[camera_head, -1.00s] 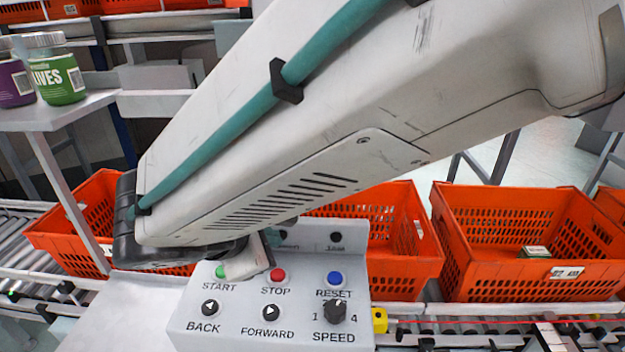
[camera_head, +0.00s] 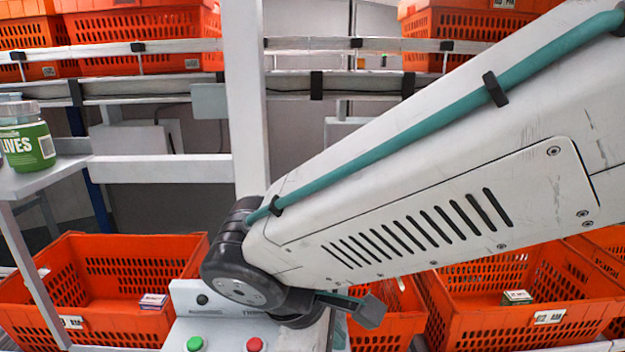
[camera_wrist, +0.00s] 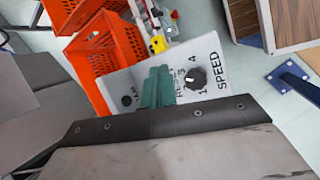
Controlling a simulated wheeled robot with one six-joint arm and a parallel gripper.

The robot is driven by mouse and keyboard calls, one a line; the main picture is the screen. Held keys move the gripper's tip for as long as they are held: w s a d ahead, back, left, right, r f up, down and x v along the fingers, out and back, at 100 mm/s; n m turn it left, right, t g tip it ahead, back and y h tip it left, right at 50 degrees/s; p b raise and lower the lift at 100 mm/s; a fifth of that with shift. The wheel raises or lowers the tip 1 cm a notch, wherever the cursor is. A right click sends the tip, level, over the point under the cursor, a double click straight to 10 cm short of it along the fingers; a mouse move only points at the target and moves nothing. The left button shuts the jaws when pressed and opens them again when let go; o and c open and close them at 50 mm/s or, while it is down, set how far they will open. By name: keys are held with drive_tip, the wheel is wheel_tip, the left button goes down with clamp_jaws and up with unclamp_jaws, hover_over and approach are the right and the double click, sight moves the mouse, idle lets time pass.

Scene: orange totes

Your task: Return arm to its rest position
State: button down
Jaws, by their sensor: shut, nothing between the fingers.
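My arm (camera_head: 430,180) reaches across the camera_head view from the upper right to a dark joint at the lower middle. In the camera_wrist view, the teal fingers of my gripper (camera_wrist: 157,87) are together with nothing between them. They hang in front of the white control panel (camera_wrist: 215,55), beside its black SPEED knob (camera_wrist: 195,78); I cannot tell the gap to the panel. In the camera_head view, the panel (camera_head: 222,325) shows only partly at the bottom, with a green button (camera_head: 194,344) and a red button (camera_head: 255,344). My arm hides part of it.
Orange totes stand left (camera_head: 100,325) and right (camera_head: 480,329) of the panel, each with a small box inside. A green jar (camera_head: 27,145) stands on a side table at left. A white post (camera_head: 246,100) rises behind my arm. More totes sit on a high rack.

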drive_tip(key=s+d+r+m+y, duration=0.1)
drive_tip(key=s+d+m, duration=0.1)
drive_tip(key=d+m, duration=0.3)
drive_tip(key=s+d+r+m+g+y, duration=0.1)
drive_tip(key=d+m, duration=0.4)
drive_tip(key=d, duration=0.6)
drive_tip(key=s+d+r+m+g+y, duration=0.1)
drive_tip(key=s+d+m, duration=0.3)
drive_tip(key=d, duration=0.4)
drive_tip(key=shift+s+r+m+y, duration=0.4)
drive_tip(key=shift+r+m+y, duration=0.35)
drive_tip(key=shift+m+y, duration=0.05)
drive_tip(key=shift+d, duration=0.1)
